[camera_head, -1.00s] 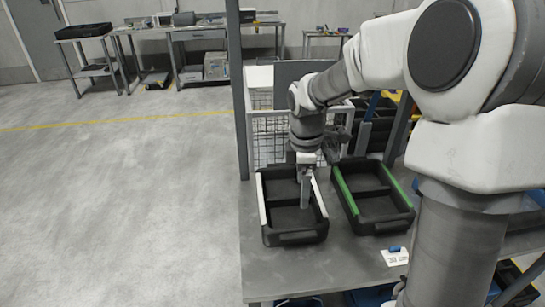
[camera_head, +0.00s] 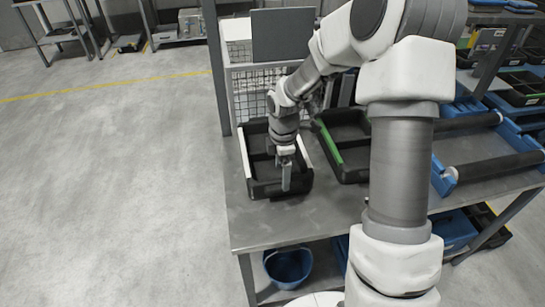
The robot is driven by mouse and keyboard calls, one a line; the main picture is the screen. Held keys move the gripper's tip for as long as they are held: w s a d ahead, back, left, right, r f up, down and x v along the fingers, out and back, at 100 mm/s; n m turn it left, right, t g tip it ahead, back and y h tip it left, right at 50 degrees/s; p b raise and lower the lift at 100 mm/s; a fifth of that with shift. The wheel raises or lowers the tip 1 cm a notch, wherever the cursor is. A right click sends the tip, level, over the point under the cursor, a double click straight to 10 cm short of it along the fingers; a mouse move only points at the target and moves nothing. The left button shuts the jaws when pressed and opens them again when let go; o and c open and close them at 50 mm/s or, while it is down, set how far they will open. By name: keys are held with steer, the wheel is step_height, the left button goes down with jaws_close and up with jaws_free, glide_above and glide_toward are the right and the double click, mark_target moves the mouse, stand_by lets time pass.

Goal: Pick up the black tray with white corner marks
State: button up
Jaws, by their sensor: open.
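A black tray with white strips along its sides (camera_head: 264,189) rests on the grey table at the left. A divider splits it into two compartments. My gripper (camera_head: 286,178) points down over the front part of this tray, near its front wall. The jaws are open, but they are seen nearly edge-on. Whether a finger touches the wall cannot be told. My wrist hides part of the tray's middle and right side.
A black tray with green strips (camera_head: 352,174) stands close on the right, partly behind my arm. A wire-mesh basket (camera_head: 250,98) is behind the trays. A blue tray with rollers (camera_head: 484,164) is at the right. The table front (camera_head: 285,225) is clear.

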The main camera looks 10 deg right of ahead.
step_height(320, 180, down, 5)
steer(key=shift+d+f+b, duration=0.1)
steer(key=shift+d+b, duration=0.05)
steer(key=shift+b, duration=0.3)
jaws_close()
